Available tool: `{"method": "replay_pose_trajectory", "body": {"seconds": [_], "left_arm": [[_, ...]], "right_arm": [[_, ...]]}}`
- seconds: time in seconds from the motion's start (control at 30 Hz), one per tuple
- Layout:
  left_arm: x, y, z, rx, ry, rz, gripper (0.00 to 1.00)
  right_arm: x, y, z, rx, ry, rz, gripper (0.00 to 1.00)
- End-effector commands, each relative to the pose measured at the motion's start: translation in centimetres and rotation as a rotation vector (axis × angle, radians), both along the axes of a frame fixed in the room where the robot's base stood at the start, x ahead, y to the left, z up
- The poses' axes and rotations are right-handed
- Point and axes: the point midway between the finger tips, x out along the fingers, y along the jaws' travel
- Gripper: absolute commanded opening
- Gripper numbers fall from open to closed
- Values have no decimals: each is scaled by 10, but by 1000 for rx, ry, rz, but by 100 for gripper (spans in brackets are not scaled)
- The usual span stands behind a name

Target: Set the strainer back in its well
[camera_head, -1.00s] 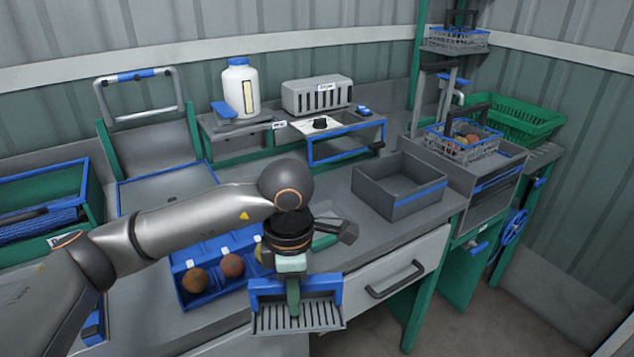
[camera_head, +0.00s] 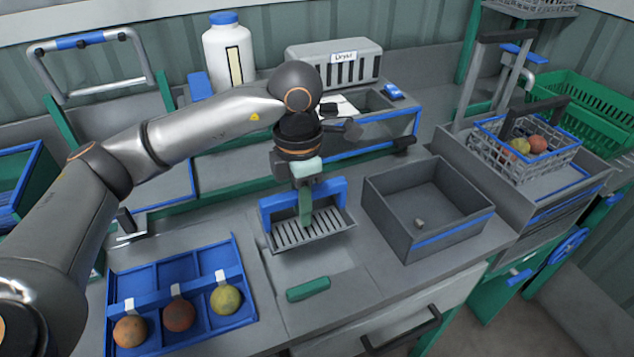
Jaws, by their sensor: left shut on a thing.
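My left gripper (camera_head: 305,200) is shut on the blue handle of the strainer (camera_head: 315,232), a grey slotted tray. The strainer hangs roughly level over the bench top, left of an open grey bin (camera_head: 383,222). The picture does not show clearly how high it is above the bench. The gripper and wrist cover part of the handle. The bin has a blue stripe and a small pale bit on its floor. I cannot tell for sure which opening is the strainer's well. My right gripper is not in view.
A green-handled thing (camera_head: 308,289) lies before the strainer. A white bottle (camera_head: 229,55) and a grey slotted box (camera_head: 332,66) stand behind. A wire basket (camera_head: 487,146) with tomatoes is at the right.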

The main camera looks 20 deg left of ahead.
Motion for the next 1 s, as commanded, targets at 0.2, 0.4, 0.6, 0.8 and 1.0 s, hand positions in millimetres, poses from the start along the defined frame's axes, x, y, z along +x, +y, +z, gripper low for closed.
{"method": "replay_pose_trajectory", "body": {"seconds": [0.2, 0.4, 0.6, 0.8, 1.0], "left_arm": [[0, 0, -9, 0, 0, 0, 0], [0, 0, -29, -1, -1, -1, 0], [0, 0, -49, -1, 1, -1, 0], [0, 0, -70, -1, -1, -1, 0], [0, 0, -89, 0, -1, -1, 0]], "right_arm": [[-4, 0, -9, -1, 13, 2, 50], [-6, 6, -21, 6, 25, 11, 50], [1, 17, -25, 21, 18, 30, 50], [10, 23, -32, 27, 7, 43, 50], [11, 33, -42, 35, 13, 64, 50]]}}
